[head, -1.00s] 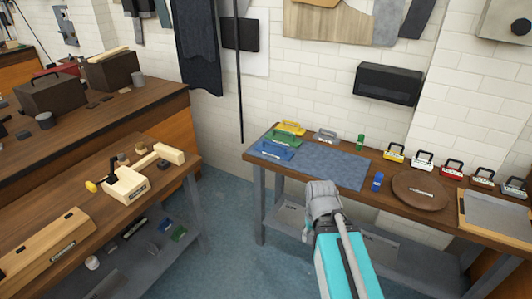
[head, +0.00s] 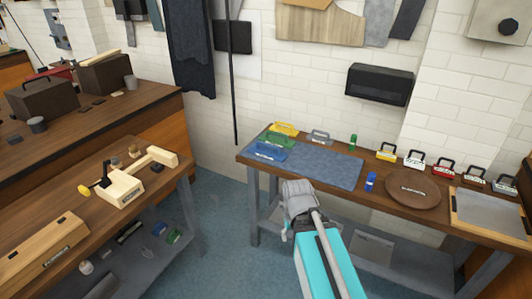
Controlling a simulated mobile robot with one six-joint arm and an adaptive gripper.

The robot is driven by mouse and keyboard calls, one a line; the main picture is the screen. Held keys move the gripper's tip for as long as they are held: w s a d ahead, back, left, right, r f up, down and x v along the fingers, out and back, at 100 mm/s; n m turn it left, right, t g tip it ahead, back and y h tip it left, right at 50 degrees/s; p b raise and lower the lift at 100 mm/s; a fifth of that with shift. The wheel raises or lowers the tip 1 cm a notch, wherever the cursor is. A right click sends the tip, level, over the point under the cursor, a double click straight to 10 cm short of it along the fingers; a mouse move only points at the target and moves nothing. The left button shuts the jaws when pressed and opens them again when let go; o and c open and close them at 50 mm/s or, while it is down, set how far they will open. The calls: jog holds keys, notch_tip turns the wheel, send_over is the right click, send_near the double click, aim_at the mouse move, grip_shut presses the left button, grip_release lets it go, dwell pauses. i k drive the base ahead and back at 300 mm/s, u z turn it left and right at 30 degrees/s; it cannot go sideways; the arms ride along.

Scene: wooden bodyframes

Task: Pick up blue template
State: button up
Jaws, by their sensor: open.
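The blue template (head: 267,152) is a flat blue plate with a handle and a pale label. It lies at the left front of the workbench, at the left end of the blue-grey mat. My gripper (head: 287,231) is in front of the bench's near edge, to the right of and nearer than the blue template, and apart from it. It is open; its fingers are small and mostly hidden by my wrist.
Green (head: 273,139), yellow (head: 285,129) and grey (head: 320,137) templates lie close behind the blue one. A small blue item (head: 370,181) stands beside a round brown board (head: 412,190). Several labelled handled blocks line the back right. The mat (head: 330,167) has free room.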

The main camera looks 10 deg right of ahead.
aim_at(264, 152)
jog(key=u, duration=0.05)
jog(key=i, duration=1)
jog(key=z, duration=0.05)
